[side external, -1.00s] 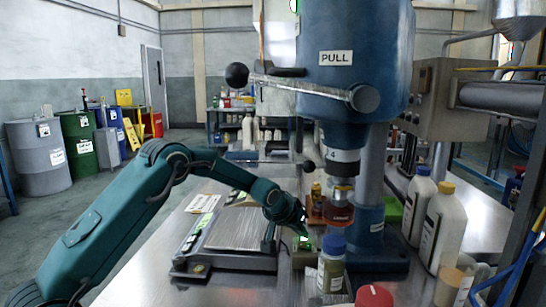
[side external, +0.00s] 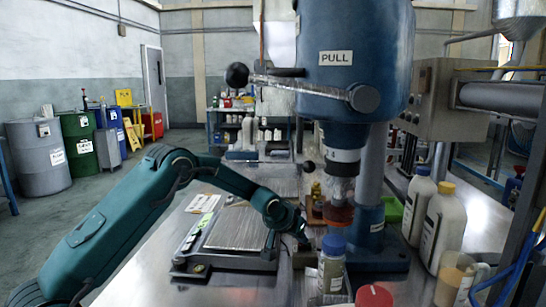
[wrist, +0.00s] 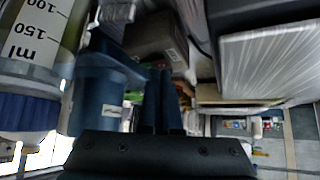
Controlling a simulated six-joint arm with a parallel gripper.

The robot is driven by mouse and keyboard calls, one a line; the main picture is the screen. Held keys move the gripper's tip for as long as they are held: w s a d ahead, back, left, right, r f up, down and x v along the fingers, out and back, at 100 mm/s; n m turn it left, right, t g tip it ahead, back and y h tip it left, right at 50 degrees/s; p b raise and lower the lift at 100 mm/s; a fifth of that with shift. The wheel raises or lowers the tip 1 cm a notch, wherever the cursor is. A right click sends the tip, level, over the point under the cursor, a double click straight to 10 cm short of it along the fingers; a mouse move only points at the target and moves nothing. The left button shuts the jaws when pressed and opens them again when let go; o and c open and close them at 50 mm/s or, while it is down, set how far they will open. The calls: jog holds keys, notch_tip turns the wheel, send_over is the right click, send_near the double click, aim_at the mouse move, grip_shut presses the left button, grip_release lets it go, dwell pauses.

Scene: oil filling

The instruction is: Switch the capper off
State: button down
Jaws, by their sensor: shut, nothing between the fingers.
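The capper (side external: 355,25) is the big blue machine with a PULL label and a long lever ending in a black ball. Its head (side external: 344,157) reaches down over a red-brown jar (side external: 340,214) on its base. A small switch box (side external: 303,257) sits on the bench left of the capper's base. My gripper (side external: 304,240) is shut and empty, pointing down at the box's top; I cannot tell whether it touches. The button is hidden behind the fingers. In the wrist view my shut fingers (wrist: 163,100) point past the capper's blue column (wrist: 97,100).
A blue-capped bottle (side external: 331,265) stands close in front of the box, with a red cap (side external: 374,296) nearer the camera. A flat plate device (side external: 235,230) lies to the left. White bottles (side external: 443,225) stand right. Bench front left is clear.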

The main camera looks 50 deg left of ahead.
jog(key=shift+r, duration=2.5)
jog(key=shift+s, duration=0.1)
jog(key=d+f+v, duration=0.1)
jog(key=d+v, duration=0.1)
jog(key=v, duration=0.7)
jog(key=s+d+m+g+h, duration=0.1)
jog(key=s+d, duration=0.2)
jog(key=s, duration=1)
jog(key=s+d+m+g+h, duration=0.1)
jog(key=s+d, duration=0.3)
jog(key=s, duration=1)
jog(key=shift+m+g, duration=0.4)
jog(key=shift+m, duration=0.1)
jog(key=shift+s+d+r, duration=0.1)
jog(key=shift+r, duration=0.05)
